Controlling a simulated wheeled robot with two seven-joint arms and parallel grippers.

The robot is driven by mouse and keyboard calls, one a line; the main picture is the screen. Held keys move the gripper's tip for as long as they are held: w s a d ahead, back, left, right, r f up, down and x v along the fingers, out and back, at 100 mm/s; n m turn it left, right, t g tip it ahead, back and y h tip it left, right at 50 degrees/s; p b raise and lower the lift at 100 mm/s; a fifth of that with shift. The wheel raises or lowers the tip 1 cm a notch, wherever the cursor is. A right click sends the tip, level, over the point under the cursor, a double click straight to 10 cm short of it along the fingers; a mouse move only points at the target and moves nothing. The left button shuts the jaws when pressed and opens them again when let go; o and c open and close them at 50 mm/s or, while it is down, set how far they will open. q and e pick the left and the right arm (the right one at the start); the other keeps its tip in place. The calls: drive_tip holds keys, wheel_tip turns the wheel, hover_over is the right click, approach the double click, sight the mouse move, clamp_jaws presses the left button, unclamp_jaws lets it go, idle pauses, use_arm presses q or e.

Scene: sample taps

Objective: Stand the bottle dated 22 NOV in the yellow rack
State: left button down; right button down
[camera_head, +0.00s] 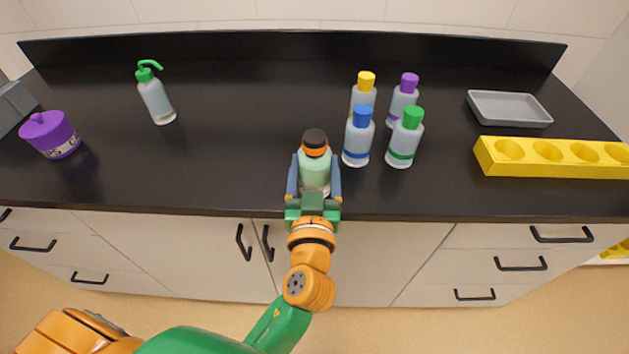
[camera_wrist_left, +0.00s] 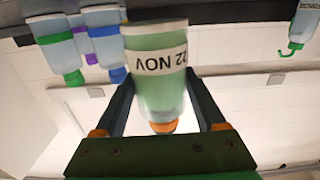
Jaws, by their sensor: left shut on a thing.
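The bottle dated 22 NOV (camera_head: 315,171) has pale green contents, an orange band and a black cap. It is upright at the front of the counter in the head view. Its label reads 22 NOV upside down in the left wrist view (camera_wrist_left: 160,63). My left gripper (camera_head: 314,180) is shut on this bottle, one finger on each side. I cannot tell whether its base touches the counter. The yellow rack (camera_head: 555,170) lies at the right of the counter, with several round holes in a row, all empty. My right gripper is not in view.
Bottles with yellow (camera_head: 366,81), purple (camera_head: 409,84), blue (camera_head: 362,117) and green (camera_head: 413,118) caps stand close together between the held bottle and the rack. A grey tray (camera_head: 509,117) lies behind the rack. A wash bottle (camera_head: 156,98) and purple-lidded pot (camera_head: 57,143) stand left.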

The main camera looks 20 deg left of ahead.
use_arm(q)
drive_tip(key=shift+f, duration=1.15)
unclamp_jaws()
